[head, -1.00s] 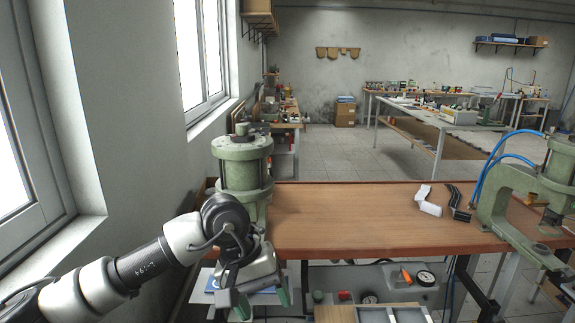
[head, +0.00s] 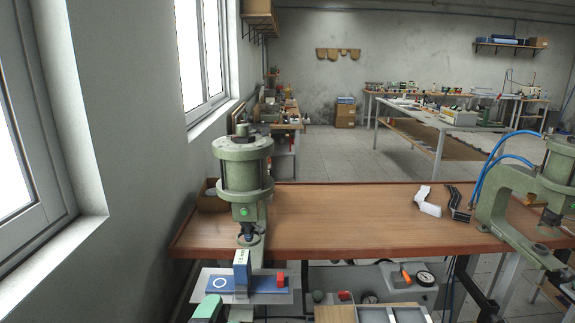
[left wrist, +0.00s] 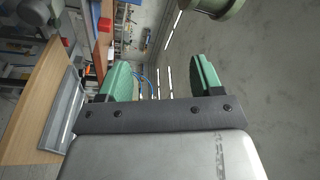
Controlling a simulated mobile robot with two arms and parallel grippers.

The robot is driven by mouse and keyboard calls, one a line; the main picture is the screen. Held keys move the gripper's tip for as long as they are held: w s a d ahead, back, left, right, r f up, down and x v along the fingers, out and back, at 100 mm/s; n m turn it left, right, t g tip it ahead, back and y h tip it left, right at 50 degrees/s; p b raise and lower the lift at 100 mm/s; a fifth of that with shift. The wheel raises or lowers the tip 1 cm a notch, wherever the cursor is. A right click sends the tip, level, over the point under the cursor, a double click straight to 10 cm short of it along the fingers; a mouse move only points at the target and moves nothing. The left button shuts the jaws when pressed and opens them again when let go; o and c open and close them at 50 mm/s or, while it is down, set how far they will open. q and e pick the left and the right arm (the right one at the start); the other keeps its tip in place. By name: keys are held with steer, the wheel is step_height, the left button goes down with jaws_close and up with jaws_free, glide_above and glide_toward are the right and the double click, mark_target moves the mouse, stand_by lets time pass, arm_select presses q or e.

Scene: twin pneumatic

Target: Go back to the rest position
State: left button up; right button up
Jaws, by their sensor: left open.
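My left gripper (left wrist: 162,80) is open and empty in the left wrist view, its two green fingers wide apart. In the head view only a green fingertip (head: 207,308) shows at the bottom edge, left of the blue fixture. The left green press (head: 244,180) stands at the left end of the wooden bench (head: 345,220). Below its ram is a blue fixture (head: 222,284) with a white ring mark and a red block (head: 281,278), on a pale plate. My right gripper is not in view.
A second green press (head: 530,195) with blue hoses stands at the right of the bench. A white bracket (head: 428,203) and a black bracket (head: 458,205) lie beside it. A grey tray (head: 392,315) shows at the bottom. The bench middle is clear. A wall with windows is at left.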

arm_select(q)
steer(key=s+a+f+n+g+y, duration=0.25)
steer(key=s+f+n+g, duration=0.2)
steer(key=f, duration=0.25)
steer(key=s+a+f+n+g+y, duration=0.1)
steer(key=s+a+f+n+g, duration=0.35)
steer(key=f, duration=0.25)
steer(key=s+a+f+n+g, duration=0.1)
steer(key=s+f+n+g, duration=0.2)
steer(key=s, duration=0.4)
steer(key=s+a+f+n+g, duration=0.1)
steer(key=s+f+n+g, duration=0.15)
steer(key=s, duration=0.35)
step_height(320, 180, down, 27)
steer(key=s+g, duration=0.2)
steer(key=s+a+f+g, duration=0.1)
steer(key=s+a+f, duration=0.2)
steer(key=s+f, duration=1.2)
steer(key=shift+s+f+m, duration=0.35)
steer(key=shift+s, duration=0.3)
